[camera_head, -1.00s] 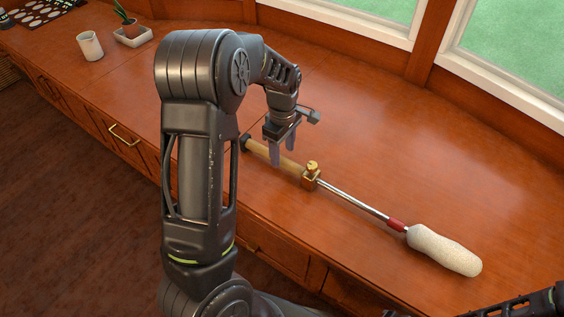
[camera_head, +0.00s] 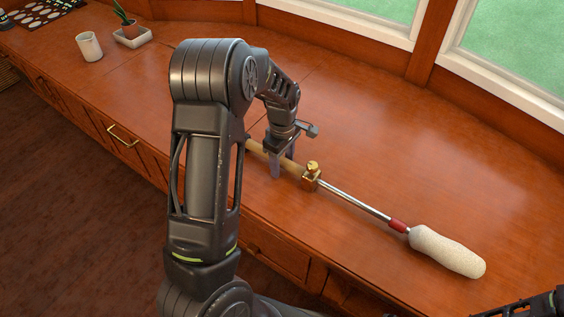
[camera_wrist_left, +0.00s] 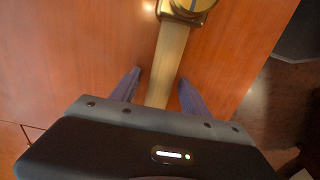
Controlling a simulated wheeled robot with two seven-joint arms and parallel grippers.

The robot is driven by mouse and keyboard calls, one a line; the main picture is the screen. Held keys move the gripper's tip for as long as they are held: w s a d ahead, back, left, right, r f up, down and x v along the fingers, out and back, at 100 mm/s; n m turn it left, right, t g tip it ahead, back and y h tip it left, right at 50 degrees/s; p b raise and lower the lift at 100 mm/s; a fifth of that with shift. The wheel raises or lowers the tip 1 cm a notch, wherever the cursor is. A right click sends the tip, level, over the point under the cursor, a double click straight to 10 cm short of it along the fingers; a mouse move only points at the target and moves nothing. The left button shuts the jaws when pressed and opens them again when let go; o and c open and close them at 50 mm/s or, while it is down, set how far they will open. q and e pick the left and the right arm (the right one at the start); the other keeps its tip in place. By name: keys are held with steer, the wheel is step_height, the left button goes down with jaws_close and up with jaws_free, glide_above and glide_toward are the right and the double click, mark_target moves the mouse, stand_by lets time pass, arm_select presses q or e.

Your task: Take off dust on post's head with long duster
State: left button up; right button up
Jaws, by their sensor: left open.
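The long duster lies on the wooden counter, with a tan handle (camera_head: 262,153), a brass clamp (camera_head: 311,178), a thin metal rod, a red collar and a fluffy white head (camera_head: 446,252) at the right. My left gripper (camera_head: 282,166) is open, with its fingers down on either side of the handle. In the left wrist view the handle (camera_wrist_left: 167,62) runs between the two open fingertips (camera_wrist_left: 159,85), and the brass clamp (camera_wrist_left: 188,8) is at the top edge. My left arm hides the handle's far left end. I cannot see a post or dust. My right gripper is not seen.
The wooden counter (camera_head: 400,130) is clear around the duster. A white cup (camera_head: 89,46) and a potted plant (camera_head: 130,32) stand at the far left. Windows line the back. Part of my right arm shows at the bottom right corner.

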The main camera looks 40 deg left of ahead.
arm_select(q)
steer(key=shift+c, duration=0.5)
jaws_close()
stand_by(0.3)
